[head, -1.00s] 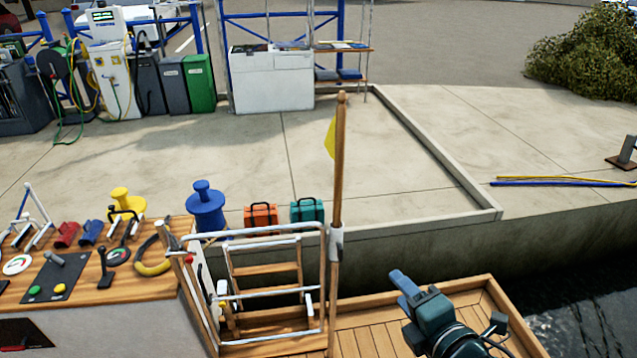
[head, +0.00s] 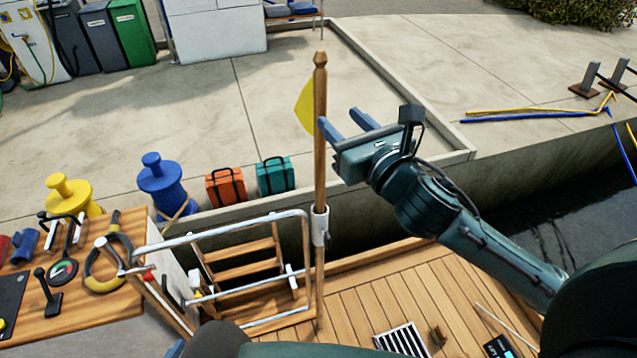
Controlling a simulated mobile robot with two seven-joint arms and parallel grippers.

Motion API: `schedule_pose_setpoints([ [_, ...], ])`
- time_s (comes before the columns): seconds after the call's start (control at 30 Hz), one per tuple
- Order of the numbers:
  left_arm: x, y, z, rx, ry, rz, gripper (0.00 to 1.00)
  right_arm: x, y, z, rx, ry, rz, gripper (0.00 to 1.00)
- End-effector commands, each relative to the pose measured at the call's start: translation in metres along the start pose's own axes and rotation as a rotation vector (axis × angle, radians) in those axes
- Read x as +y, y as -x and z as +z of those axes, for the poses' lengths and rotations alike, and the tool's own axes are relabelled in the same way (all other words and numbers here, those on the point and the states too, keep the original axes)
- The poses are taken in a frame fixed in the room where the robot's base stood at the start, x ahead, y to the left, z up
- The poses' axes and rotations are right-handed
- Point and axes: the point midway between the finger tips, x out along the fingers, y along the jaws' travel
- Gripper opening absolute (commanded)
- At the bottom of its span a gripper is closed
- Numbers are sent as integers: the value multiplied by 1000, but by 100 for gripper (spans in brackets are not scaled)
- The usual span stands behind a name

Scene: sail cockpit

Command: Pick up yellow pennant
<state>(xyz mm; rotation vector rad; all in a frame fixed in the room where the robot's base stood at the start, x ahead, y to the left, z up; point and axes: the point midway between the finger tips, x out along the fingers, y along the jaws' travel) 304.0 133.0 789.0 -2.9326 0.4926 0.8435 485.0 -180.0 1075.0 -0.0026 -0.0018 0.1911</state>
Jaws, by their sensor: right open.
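The yellow pennant (head: 305,107) shows on the left side of an upright wooden staff (head: 320,160), near its top. Part of the pennant is hidden behind the staff. My right gripper (head: 345,121) is open, with its two blue fingers pointing up and left toward the staff, just right of the pennant. The pennant does not show between the fingers. I cannot tell whether a fingertip touches the staff. My left gripper does not show.
The staff stands in a white holder (head: 320,226) at the corner of a metal rail (head: 225,233) beside a wooden ladder (head: 240,270). An orange case (head: 225,188) and a teal case (head: 275,175) stand on the quay edge. A blue bollard (head: 160,183) is left of them.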

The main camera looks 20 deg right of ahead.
Motion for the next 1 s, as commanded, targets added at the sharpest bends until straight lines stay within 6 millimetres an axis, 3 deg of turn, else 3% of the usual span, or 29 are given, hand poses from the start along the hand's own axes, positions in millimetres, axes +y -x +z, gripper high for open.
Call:
schedule_pose_setpoints([
  [0.6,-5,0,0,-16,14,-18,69,6,-70,-8,1,-4,1,45],
  [0.87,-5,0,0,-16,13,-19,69,6,-74,-9,2,-2,2,45],
  [1.0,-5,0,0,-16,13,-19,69,6,-73,-9,2,-2,2,36],
])
